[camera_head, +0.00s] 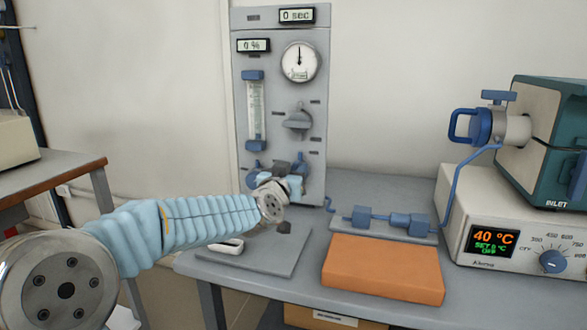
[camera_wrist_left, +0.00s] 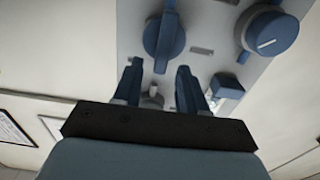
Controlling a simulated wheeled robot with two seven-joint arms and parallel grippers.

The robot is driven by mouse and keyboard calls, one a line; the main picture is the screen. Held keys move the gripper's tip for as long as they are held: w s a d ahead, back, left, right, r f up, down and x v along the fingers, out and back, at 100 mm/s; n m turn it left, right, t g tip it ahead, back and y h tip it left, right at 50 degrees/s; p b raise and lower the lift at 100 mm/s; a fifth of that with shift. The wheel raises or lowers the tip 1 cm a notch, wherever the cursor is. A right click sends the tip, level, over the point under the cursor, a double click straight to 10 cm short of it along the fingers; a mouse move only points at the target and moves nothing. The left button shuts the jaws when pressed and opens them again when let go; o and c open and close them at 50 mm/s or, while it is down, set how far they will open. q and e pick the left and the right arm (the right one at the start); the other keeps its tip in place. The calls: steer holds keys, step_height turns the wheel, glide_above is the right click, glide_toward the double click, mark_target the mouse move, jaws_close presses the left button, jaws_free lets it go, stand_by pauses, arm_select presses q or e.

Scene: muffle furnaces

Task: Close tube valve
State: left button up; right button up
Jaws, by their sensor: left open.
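The grey gas panel (camera_head: 308,150) stands upright at the back of the table. A blue knob with a raised grip bar shows in the left wrist view (camera_wrist_left: 165,38), with a round blue dial (camera_wrist_left: 272,32) to its right. My left gripper (camera_wrist_left: 159,90) is open and empty, its two fingers just short of the bar knob and apart from it. In the head view my left gripper (camera_head: 283,172) is at the panel's lower part and hides some controls there. A blue T-shaped handle (camera_head: 498,96) sits on the furnace's tube fitting. The frames do not show which one is the tube valve. My right gripper is out of view.
An orange block (camera_head: 383,268) lies at the table's front. Blue fittings (camera_head: 390,219) with a thin blue tube sit behind it. The furnace on its control box (camera_head: 510,215) stands at the right. A grey plate (camera_head: 262,252) lies under my left arm.

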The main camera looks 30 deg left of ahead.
arm_select(q)
steer(key=shift+w+a, duration=0.15)
steer(key=shift+w, duration=0.4)
jaws_close()
